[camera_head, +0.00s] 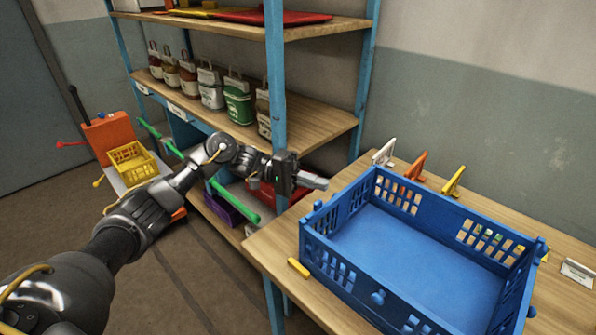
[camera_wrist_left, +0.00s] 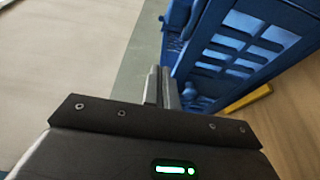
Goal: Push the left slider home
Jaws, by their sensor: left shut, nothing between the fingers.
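The blue crate (camera_head: 385,300) stands on the wooden table, its open top facing up. A small blue knob (camera_head: 318,205) shows at its left end, and another blue knob (camera_head: 378,297) shows on its near wall. I cannot tell for sure which part is the left slider or how far it sits in. My left gripper (camera_head: 317,182) is shut and empty, just beyond the crate's left end. In the left wrist view the fingers (camera_wrist_left: 161,86) point along the crate's wall (camera_wrist_left: 205,60), close beside it; contact cannot be told. My right gripper is not in view.
A yellow bar (camera_head: 299,268) lies on the table (camera_head: 268,247) by the crate's near left corner. White, orange and yellow clips (camera_head: 452,181) stand behind the crate. A blue-posted shelf (camera_head: 277,80) with several sacks rises behind my left arm. A small card (camera_head: 578,273) stands at right.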

